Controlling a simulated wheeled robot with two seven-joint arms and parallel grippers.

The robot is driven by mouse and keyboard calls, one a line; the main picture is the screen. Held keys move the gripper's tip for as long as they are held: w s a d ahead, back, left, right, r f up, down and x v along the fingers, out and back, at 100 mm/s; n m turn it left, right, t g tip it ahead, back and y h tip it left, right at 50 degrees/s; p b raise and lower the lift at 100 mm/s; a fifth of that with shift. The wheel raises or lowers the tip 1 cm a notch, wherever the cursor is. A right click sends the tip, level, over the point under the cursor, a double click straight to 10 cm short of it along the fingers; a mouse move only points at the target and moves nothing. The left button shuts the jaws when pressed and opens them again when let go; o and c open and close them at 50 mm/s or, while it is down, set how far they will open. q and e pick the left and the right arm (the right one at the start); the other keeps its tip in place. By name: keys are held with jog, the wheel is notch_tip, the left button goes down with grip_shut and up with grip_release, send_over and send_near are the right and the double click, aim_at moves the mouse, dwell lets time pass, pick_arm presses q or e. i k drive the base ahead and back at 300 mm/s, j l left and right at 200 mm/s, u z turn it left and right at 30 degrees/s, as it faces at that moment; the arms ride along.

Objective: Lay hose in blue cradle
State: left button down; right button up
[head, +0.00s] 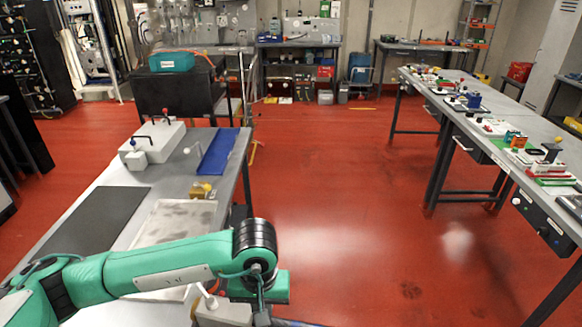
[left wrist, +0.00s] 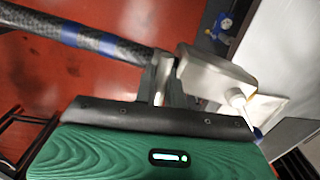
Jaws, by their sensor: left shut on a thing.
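A dark hose (left wrist: 95,40) with blue bands runs in from the upper left of the left wrist view. My left gripper (left wrist: 160,76) is shut on the hose near its visible right end. A pale block (left wrist: 214,75) shows close beside the fingers; I cannot tell if it touches the hose. In the head view my left gripper's green body (head: 268,288) is at the bottom, by the table's right edge, with its fingertips hidden. I cannot make out a blue cradle for certain; a flat blue piece (head: 219,152) lies on the table's far right part. My right gripper is not in view.
The near table (head: 172,172) holds a dark mat (head: 92,222), a pale tray (head: 178,218), a yellow fixture (head: 200,190) and a white box (head: 153,141). A white-knobbed post (head: 209,300) stands close to my left gripper. Open red floor (head: 345,225) lies to the right.

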aim_at(221, 148)
jog(key=i+z, duration=0.25)
jog(key=i, duration=1)
jog(key=i+l+u, duration=0.1)
jog(key=i, duration=1.15)
jog(key=i+l+u, duration=0.1)
jog(key=i+u, duration=0.2)
jog(key=i, duration=0.15)
jog(key=i+l+u, duration=0.3)
jog(key=i, duration=0.15)
jog(key=i+l+u, duration=0.3)
jog(key=i, duration=0.15)
jog(key=j, duration=0.1)
